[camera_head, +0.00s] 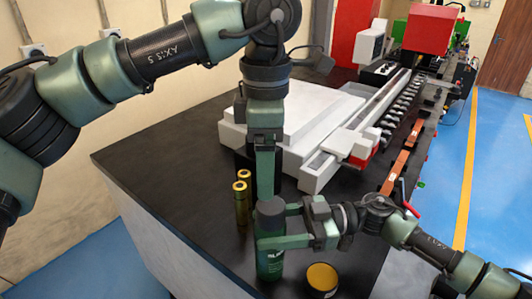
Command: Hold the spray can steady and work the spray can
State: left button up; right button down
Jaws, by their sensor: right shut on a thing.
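The spray can (270,262) is a dark green cylinder with a dark cap, standing upright near the front of the black bench. My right gripper (271,226) comes in from the right and is shut on the upper body of the can. My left gripper (265,195) points straight down, with its fingers just above or behind the can's cap. I cannot tell whether it touches the cap. Its fingers are seen edge-on, so their opening does not show.
Brass-coloured cylinders (241,205) stand left of the can. A dark jar with a yellow lid (322,277) is at its right. The white and grey busbar machine (310,115) fills the bench behind. The black bench top (160,155) is clear at left.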

aim_at(266, 204)
pick_arm(q)
notch_tip(266, 204, down, 10)
jog(key=shift+r, duration=0.1)
dwell(0.4)
jog(key=c, duration=1.7)
jog(key=shift+r, duration=0.3)
jog(key=shift+r, duration=0.9)
